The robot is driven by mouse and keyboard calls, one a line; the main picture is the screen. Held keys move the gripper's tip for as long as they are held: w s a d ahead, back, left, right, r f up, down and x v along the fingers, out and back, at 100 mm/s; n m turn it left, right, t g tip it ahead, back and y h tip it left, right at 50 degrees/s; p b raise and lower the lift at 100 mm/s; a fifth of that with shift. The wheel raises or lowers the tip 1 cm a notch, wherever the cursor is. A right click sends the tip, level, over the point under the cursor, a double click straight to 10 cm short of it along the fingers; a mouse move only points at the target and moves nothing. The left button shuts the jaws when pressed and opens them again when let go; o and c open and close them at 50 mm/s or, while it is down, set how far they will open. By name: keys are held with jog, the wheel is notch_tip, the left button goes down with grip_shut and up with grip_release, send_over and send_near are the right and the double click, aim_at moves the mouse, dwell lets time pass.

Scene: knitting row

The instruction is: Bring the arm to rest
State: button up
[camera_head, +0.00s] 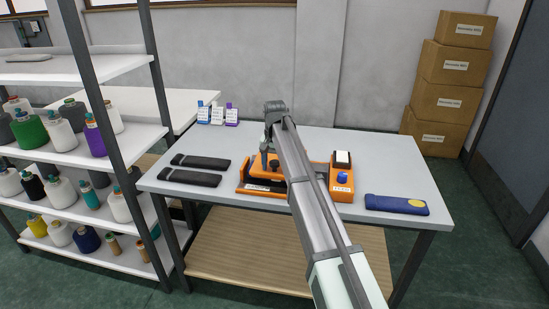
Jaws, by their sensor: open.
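My arm reaches up from the bottom of the head view over a grey-topped table (388,158). Its end bends down at the elbow-like joint, and my gripper (264,163) is open above the orange device (251,188) on the table. The fingertips are small and dark, and I cannot tell whether they touch the device. My arm hides part of the device's middle.
Two black flat cases (200,162) lie left on the table, and a blue case with a yellow end (395,204) lies right. Three small labelled packs (217,114) stand at the back left. A shelf of yarn cones (62,134) is left; stacked cartons (450,63) stand back right.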

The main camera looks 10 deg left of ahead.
jog(key=shift+f, duration=0.15)
jog(key=shift+c, duration=0.3)
jog(key=c, duration=0.8)
jog(key=shift+w+r+g, duration=0.25)
jog(key=shift+r, duration=0.25)
jog(key=shift+w+r+g, duration=0.2)
jog(key=shift+r+g, duration=0.05)
jog(key=shift+r, duration=0.25)
jog(key=shift+w+r+g, duration=0.1)
jog(key=shift+r+g, duration=0.2)
jog(key=shift+r, duration=0.25)
jog(key=shift+w+r, duration=0.1)
jog(key=shift+w+r+g, duration=0.2)
jog(key=shift+w+r, duration=0.15)
jog(key=shift+r, duration=0.35)
jog(key=shift+w+r+g, duration=0.2)
jog(key=shift+w+r, duration=0.15)
jog(key=shift+r, duration=0.35)
